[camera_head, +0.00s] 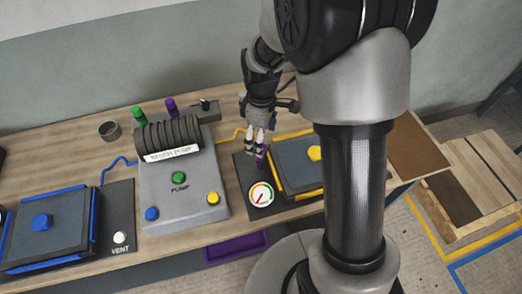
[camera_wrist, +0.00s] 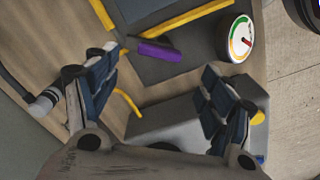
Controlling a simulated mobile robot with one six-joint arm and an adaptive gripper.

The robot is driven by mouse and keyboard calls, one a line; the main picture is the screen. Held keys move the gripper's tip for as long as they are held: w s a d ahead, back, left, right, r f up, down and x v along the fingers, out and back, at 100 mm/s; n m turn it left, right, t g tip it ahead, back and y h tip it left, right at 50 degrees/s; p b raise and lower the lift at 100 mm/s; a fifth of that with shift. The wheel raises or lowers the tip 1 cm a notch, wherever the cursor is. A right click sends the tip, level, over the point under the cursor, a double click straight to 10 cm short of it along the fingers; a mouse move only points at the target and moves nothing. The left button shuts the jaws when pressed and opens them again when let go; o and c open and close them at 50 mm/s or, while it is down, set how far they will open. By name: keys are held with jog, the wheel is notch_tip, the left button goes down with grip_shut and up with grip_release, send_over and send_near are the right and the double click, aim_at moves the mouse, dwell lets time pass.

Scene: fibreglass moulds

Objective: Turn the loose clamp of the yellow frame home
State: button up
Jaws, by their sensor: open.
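The yellow frame (camera_head: 279,181) edges a dark grey panel with a yellow knob (camera_head: 314,153) on top, partly behind my arm. Its yellow side bars (camera_wrist: 188,17) show at the top of the wrist view. A short purple bar (camera_wrist: 158,51), seemingly the loose clamp, sits near the frame's corner, at an angle to the nearby yellow bar. It shows small in the head view (camera_head: 260,161), just under my fingertips. My gripper (camera_wrist: 164,62) is open and empty, with its fingers on either side of the purple bar and apart from it. Its height above is unclear.
A round gauge (camera_head: 261,194) stands close to the clamp. The grey pump box (camera_head: 180,205) with knobs and a black ribbed top is to the left. Farther left is a blue-edged frame (camera_head: 50,228). A purple tray (camera_head: 237,247) is below the bench edge.

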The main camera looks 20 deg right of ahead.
notch_tip(320, 180, down, 7)
jog(key=shift+r+b, duration=0.1)
jog(key=shift+b, duration=0.65)
jog(key=shift+c, duration=0.6)
jog(key=c, duration=0.9)
